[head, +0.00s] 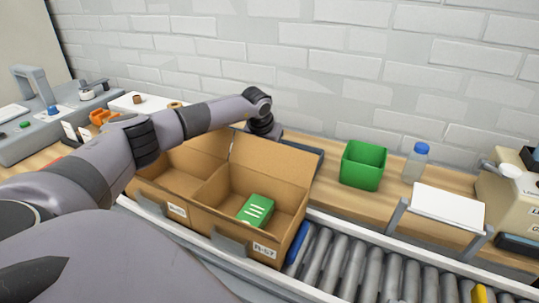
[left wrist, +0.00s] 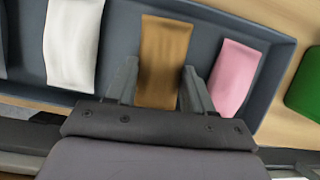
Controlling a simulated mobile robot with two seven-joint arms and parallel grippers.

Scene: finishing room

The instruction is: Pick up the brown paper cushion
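The brown paper cushion (left wrist: 165,45) lies in a dark grey tray (left wrist: 213,14) in the left wrist view, between a white cushion (left wrist: 73,45) and a pink one (left wrist: 236,75). My left gripper (left wrist: 158,78) is open, with one finger on each side of the cushion's near part. I cannot tell whether the fingers touch it. In the head view my left arm reaches over the cardboard box to the tray (head: 317,157), and the box flap hides the fingers and cushion. My right gripper is in neither view.
An open cardboard box (head: 284,157) with a green packet (head: 256,210) stands in front of the tray. A green bin (head: 363,165) and a blue-capped bottle (head: 416,162) stand to the right. A roller conveyor (head: 375,272) runs along the front.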

